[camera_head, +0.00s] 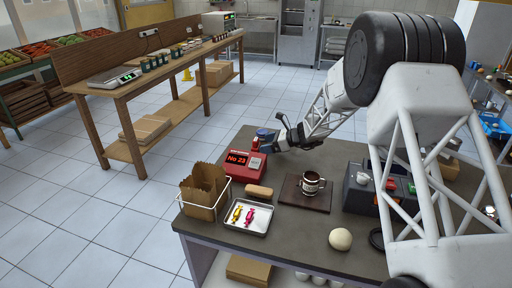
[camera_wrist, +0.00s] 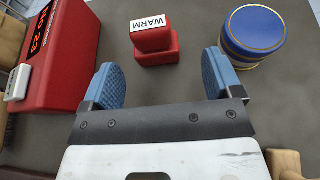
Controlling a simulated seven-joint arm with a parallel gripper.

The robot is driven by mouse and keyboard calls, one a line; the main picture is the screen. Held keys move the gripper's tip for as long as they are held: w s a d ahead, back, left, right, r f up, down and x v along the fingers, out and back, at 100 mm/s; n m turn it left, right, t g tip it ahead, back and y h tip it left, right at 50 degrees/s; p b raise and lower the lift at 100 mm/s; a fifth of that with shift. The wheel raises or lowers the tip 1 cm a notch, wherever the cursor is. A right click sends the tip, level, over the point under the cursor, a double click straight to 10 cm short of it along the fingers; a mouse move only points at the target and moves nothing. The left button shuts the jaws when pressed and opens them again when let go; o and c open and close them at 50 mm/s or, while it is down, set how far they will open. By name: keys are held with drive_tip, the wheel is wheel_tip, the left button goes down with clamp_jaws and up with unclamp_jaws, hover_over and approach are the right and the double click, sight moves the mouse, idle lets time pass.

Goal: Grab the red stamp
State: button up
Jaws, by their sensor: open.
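The red stamp (camera_wrist: 157,45) stands on the dark tabletop in the wrist view, with a white label reading WARM facing me. In the head view the stamp (camera_head: 256,144) shows small, just behind the red number display. My gripper (camera_wrist: 163,80) is open and empty, with blue ribbed finger pads. The stamp lies just beyond the fingertips, roughly between their lines, and touches neither. In the head view my gripper (camera_head: 279,134) is low over the table's far side, beside the stamp; the arm partly hides the area.
The red number display (camera_wrist: 62,50) stands close to the left finger. A blue round tin (camera_wrist: 253,35) stands close to the right finger. Nearer on the table (camera_head: 270,240) are a paper bag (camera_head: 203,190), a candy tray (camera_head: 262,223), a mug (camera_head: 311,184) and a dough ball (camera_head: 340,239).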

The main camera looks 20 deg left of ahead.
sight(256, 146)
drive_tip(key=shift+a, duration=0.1)
drive_tip(key=shift+s+x, duration=0.15)
drive_tip(key=shift+x, duration=1.1)
drive_tip(key=shift+s+x, duration=0.1)
drive_tip(key=shift+x, duration=1.2)
drive_tip(key=shift+r, duration=0.1)
drive_tip(key=c, duration=1)
